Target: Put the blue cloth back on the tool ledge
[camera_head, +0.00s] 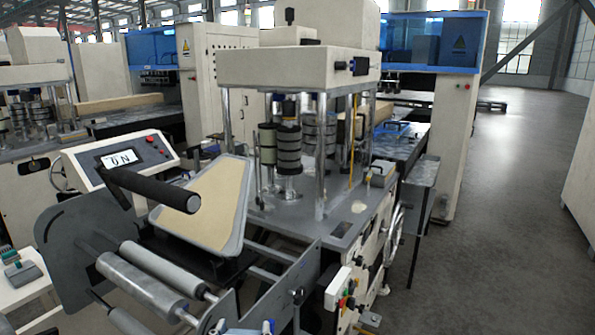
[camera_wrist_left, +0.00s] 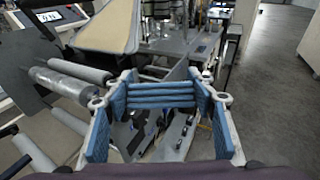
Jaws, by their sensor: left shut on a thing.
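The blue cloth (camera_wrist_left: 162,95) shows in the left wrist view as a folded, layered bundle stretched between my left gripper's blue-padded fingers. My left gripper (camera_wrist_left: 161,98) is shut on it, holding it in front of the machine. In the head view only the tips of my left gripper (camera_head: 243,327) show at the bottom edge, and the cloth is mostly out of frame there. I cannot tell for sure which surface is the tool ledge. My right gripper is not in view.
Steel rollers (camera_head: 150,285) and a dark bar with a rounded end (camera_head: 150,189) stand to the left. A tan-faced panel (camera_head: 205,205) slopes behind them. A box with buttons (camera_head: 345,290) and a handwheel (camera_head: 391,232) are to the right. Open floor (camera_head: 510,230) lies at the far right.

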